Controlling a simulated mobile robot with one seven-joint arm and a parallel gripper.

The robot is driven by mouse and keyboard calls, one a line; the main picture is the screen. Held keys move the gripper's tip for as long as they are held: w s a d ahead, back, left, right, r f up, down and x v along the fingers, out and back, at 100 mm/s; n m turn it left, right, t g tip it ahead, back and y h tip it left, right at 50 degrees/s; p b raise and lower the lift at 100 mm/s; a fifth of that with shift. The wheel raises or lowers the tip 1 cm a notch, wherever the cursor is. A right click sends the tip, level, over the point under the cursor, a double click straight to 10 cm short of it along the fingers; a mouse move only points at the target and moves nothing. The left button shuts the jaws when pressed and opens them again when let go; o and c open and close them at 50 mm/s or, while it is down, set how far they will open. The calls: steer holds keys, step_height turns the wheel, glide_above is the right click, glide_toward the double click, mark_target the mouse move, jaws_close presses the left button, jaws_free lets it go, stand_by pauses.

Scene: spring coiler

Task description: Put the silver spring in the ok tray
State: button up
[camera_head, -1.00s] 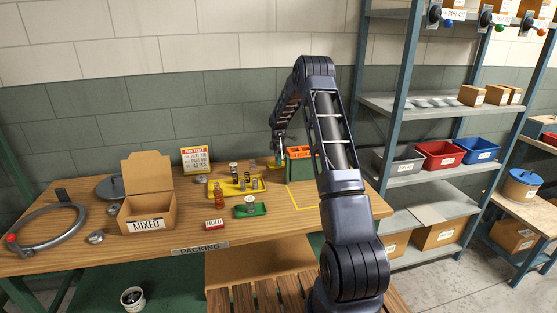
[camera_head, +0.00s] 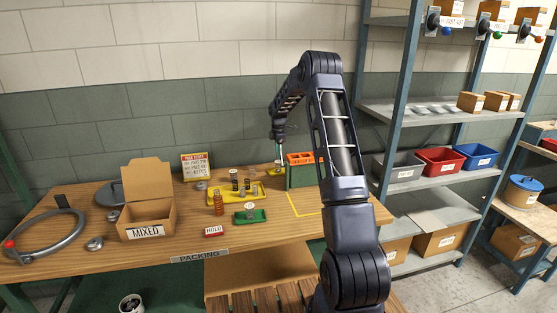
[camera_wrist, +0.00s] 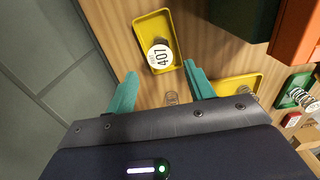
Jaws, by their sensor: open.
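My gripper (camera_wrist: 157,88) is open, with teal fingers apart and nothing between the tips; in the head view (camera_head: 280,152) it hangs at the back of the table. Below it is a small yellow tray (camera_wrist: 142,30) holding an upright part with a round white tag marked 407 (camera_wrist: 159,54). In the head view, a green tray (camera_head: 262,215) near the front holds a pale, tagged spring (camera_head: 251,207). I cannot read which tray is marked ok.
A larger yellow tray (camera_head: 228,199) holds several springs. A green box with an orange top (camera_head: 300,158) stands right of my gripper. A MIXED carton (camera_head: 148,213), a red HOLD block (camera_head: 213,231) and a sign (camera_head: 196,166) share the table. The taped area at right is clear.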

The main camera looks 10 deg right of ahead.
mark_target(279, 162)
steer(key=shift+r, duration=1.55)
